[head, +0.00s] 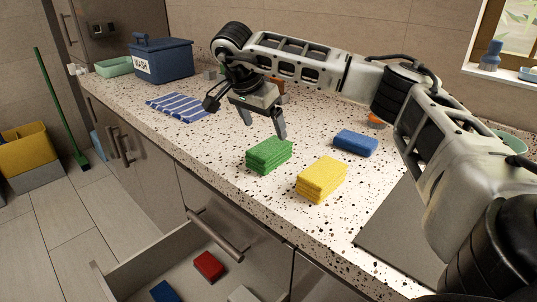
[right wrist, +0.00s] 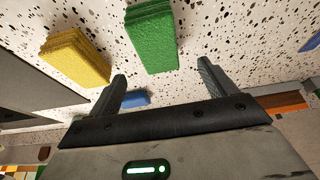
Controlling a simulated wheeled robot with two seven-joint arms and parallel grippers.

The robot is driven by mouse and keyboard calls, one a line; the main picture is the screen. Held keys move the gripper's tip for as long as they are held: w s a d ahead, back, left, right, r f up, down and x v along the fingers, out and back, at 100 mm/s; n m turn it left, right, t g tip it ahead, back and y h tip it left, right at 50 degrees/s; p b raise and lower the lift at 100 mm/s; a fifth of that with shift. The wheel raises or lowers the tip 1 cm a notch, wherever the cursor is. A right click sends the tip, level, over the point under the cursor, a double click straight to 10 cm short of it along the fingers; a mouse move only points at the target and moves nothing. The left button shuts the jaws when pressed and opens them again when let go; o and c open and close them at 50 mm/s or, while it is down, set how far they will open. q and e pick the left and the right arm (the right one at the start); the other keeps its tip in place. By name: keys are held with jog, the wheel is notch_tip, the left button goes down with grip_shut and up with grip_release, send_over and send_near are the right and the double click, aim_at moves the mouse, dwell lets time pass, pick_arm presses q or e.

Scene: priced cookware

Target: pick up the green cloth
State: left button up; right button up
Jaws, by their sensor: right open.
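The green cloth (head: 269,156) is a folded stack on the speckled counter, left of the yellow cloth (head: 321,179). In the right wrist view the green cloth (right wrist: 151,36) lies beyond my fingertips, roughly in line with the gap between them. My right gripper (head: 263,131) is open and empty, above the counter and just behind the green cloth in the head view. It also shows in the right wrist view (right wrist: 161,70), with its two fingers apart and nothing between them. My left gripper is not in view.
A blue cloth (head: 355,142) lies right of the green one. A striped blue towel (head: 180,107) and a blue WASH bin (head: 162,61) stand further left. An open drawer (head: 190,262) below the counter holds a red block (head: 208,265) and a blue one (head: 164,292).

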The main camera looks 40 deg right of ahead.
aim_at(271, 146)
jog(key=x, duration=0.3)
jog(key=shift+x, duration=2.75)
jog(key=shift+s+a+f+p, duration=0.15)
jog(key=shift+a+f+p, duration=0.05)
jog(key=shift+f+p, duration=0.15)
jog(key=shift+c, duration=0.3)
jog(key=c, duration=1)
